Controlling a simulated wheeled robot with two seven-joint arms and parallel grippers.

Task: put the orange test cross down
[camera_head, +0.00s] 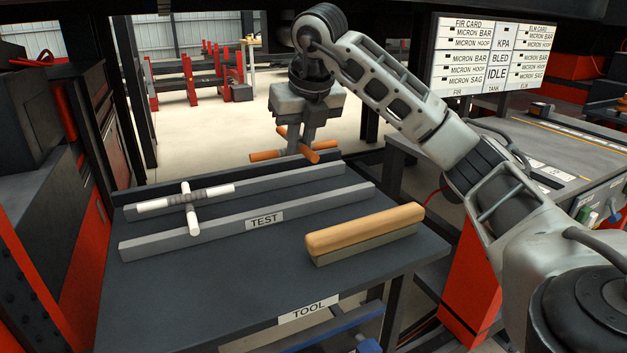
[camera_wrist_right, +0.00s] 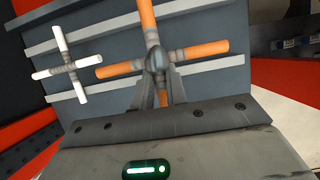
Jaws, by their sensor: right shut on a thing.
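The orange test cross (camera_head: 268,155) has orange arms with a grey banded middle. My right gripper (camera_head: 300,147) is shut on it near the far right part of the table, over or close to the far rail; I cannot tell if the cross touches the rail. In the right wrist view the cross (camera_wrist_right: 206,48) sits between the two fingertips (camera_wrist_right: 157,75), its arms spreading out over the rails. A white cross (camera_head: 213,192) with a grey middle rests across the two grey rails by the TEST label (camera_head: 265,221). My left gripper is not in view.
The dark table (camera_head: 180,300) carries a brush-like block with a wooden top (camera_head: 365,228) at the right, near the TOOL label (camera_head: 309,309). The rails (camera_head: 330,206) are bare right of the white cross. A board with text (camera_head: 493,55) stands behind at right.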

